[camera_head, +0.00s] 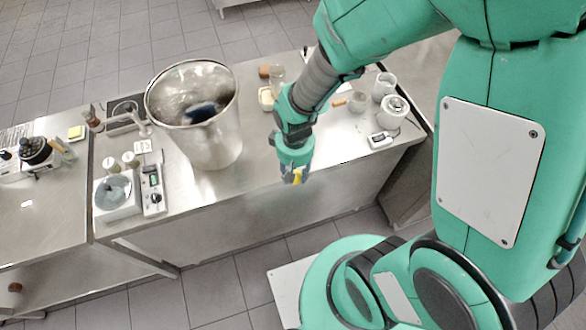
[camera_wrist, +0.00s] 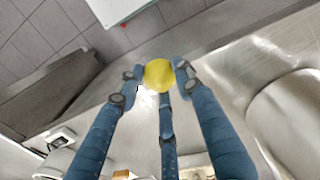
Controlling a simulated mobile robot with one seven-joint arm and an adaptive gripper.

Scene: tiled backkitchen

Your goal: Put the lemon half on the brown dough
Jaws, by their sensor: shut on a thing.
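My gripper (camera_head: 293,178) hangs in front of the steel counter's front edge, fingers pointing down. It is shut on the yellow lemon half (camera_head: 299,178). In the wrist view the lemon half (camera_wrist: 158,76) sits between the tips of the three blue fingers, its round yellow side showing. A small orange-brown piece (camera_head: 338,102) lies right of my forearm.
A large steel pot (camera_head: 215,145) stands on the counter left of my gripper. A pale dish (camera_head: 266,98) lies behind the gripper. White containers (camera_head: 392,110) and a small meter (camera_head: 380,140) stand at the right. Scales (camera_head: 118,208) stand at the left.

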